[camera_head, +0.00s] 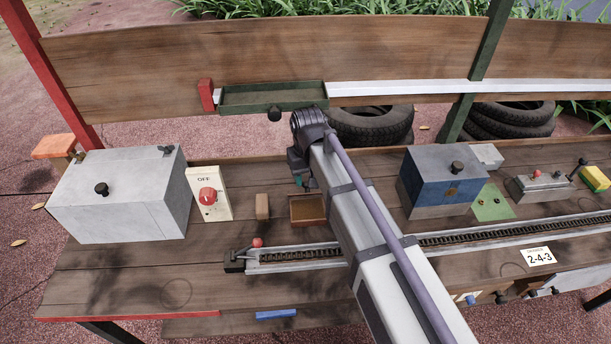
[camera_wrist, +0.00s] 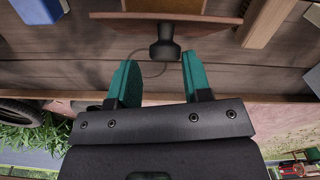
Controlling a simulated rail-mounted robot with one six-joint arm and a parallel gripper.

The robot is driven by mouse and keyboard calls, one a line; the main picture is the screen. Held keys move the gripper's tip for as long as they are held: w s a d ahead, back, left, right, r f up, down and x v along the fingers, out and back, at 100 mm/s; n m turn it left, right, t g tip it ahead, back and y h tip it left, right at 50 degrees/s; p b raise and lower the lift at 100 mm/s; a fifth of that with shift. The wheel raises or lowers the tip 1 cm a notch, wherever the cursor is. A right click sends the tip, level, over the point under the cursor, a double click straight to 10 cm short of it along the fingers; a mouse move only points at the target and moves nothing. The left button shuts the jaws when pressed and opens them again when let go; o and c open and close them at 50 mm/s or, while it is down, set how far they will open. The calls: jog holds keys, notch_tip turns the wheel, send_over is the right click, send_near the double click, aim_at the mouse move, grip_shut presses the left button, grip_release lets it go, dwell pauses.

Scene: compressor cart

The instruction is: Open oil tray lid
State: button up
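A small brown tray (camera_head: 308,209) stands on the wooden bench, partly hidden by my arm in the head view. In the wrist view the tray (camera_wrist: 225,20) is at the top edge, cut off by the frame. A black knob (camera_wrist: 165,47) sits at its near side, and I cannot tell whether a separate lid is under it. My gripper (camera_wrist: 158,60) has its two teal fingers apart, with the knob just past and between the tips; nothing is held. In the head view my gripper (camera_head: 302,182) is low above the tray's back side, and the knob there is hidden.
A wooden block (camera_head: 262,206) stands left of the tray, and a switch box (camera_head: 209,194) beyond it. A grey box (camera_head: 120,205) is farther left. A blue-topped box (camera_head: 438,182) stands right. A chain rail (camera_head: 300,256) runs in front; a green tray (camera_head: 272,97) hangs behind.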

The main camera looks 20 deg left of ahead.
jog(key=shift+o, duration=1)
jog(key=shift+s+r, duration=0.1)
jog(key=shift+r, duration=0.1)
notch_tip(320, 180, up, 10)
jog(key=p, duration=1.1)
jog(key=shift+r, duration=0.25)
